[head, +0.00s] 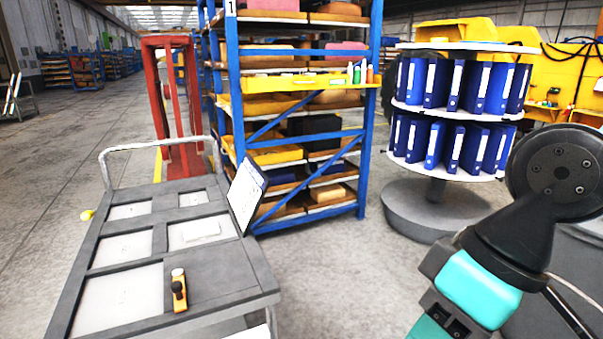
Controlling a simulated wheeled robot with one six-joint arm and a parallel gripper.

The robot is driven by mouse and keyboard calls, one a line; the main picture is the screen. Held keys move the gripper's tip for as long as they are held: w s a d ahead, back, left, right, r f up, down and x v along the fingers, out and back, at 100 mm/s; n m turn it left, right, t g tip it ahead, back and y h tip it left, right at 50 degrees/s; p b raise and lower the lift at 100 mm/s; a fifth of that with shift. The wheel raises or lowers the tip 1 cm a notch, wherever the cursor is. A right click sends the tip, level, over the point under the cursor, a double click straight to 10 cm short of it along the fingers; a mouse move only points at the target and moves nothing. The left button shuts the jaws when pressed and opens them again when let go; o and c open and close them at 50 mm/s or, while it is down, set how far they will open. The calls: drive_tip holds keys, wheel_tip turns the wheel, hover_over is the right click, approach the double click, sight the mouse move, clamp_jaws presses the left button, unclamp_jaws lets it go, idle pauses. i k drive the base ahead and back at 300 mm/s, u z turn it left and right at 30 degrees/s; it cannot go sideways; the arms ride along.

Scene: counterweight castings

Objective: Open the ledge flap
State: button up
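No part is plainly recognisable as the ledge flap. A yellow ledge (290,84) runs across the front of the blue rack (232,95), with several small bottles or markers (360,73) at its right end. I cannot tell whether this ledge has a flap or how one stands. My arm, with a black joint and a turquoise section, fills the lower right of the head view, well apart from the ledge. My gripper's fingertips are not visible.
A grey cart (212,267) with recessed pale panels stands front left, carrying an orange-and-black tool (179,290). A clipboard (247,191) leans at its right edge. A round stand (435,210) of blue binders (437,82) is at right. Open floor (325,270) lies between.

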sight(284, 84)
drive_tip(key=z, duration=0.65)
drive_tip(key=i, duration=3.15)
drive_tip(key=u, duration=0.65)
